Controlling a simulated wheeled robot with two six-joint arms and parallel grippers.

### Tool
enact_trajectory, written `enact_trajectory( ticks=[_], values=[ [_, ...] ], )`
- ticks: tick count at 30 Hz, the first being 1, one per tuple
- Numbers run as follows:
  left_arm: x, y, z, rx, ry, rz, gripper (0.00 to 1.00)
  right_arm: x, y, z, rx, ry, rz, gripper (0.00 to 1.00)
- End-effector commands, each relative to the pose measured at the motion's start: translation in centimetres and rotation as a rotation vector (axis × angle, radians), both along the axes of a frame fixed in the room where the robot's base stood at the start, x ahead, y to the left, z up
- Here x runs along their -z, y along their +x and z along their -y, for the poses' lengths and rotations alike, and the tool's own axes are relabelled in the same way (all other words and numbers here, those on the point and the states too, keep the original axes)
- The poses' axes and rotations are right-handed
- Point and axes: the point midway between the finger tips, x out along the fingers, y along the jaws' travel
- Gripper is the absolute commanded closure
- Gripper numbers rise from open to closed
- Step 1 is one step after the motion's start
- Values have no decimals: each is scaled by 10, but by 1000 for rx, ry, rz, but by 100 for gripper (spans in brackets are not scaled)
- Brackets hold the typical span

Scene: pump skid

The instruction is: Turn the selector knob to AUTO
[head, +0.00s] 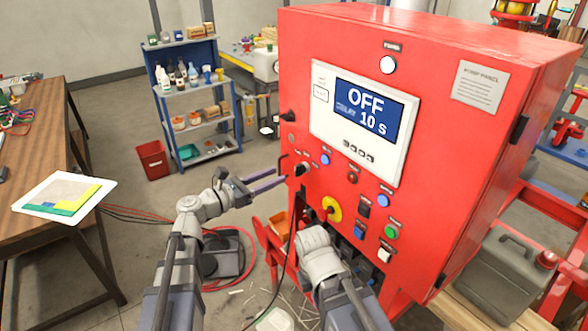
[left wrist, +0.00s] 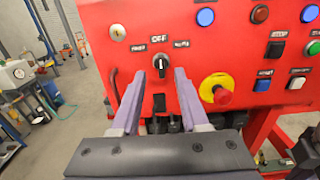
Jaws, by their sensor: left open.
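My right gripper is not visible.
A yellow and red emergency stop (head: 332,208) sits right of and below the knob. Coloured push buttons (head: 383,201) and a display reading OFF (head: 365,108) share the red cabinet (head: 440,60). A key switch (left wrist: 117,32) is at upper left. A wooden table (head: 45,150) stands left.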

Motion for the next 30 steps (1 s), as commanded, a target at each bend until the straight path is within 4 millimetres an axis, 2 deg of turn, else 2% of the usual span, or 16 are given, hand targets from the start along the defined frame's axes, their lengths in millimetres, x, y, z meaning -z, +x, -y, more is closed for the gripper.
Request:
enact_trajectory(
  ticks=[9,15,26,30],
  values=[
    [0,29,40,5,3,2,55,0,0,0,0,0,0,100],
    [0,40,55,4,3,1,55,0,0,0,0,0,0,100],
    [0,42,59,2,4,2,55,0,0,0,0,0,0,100],
    [0,42,59,2,4,2,69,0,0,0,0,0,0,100]
  ],
)
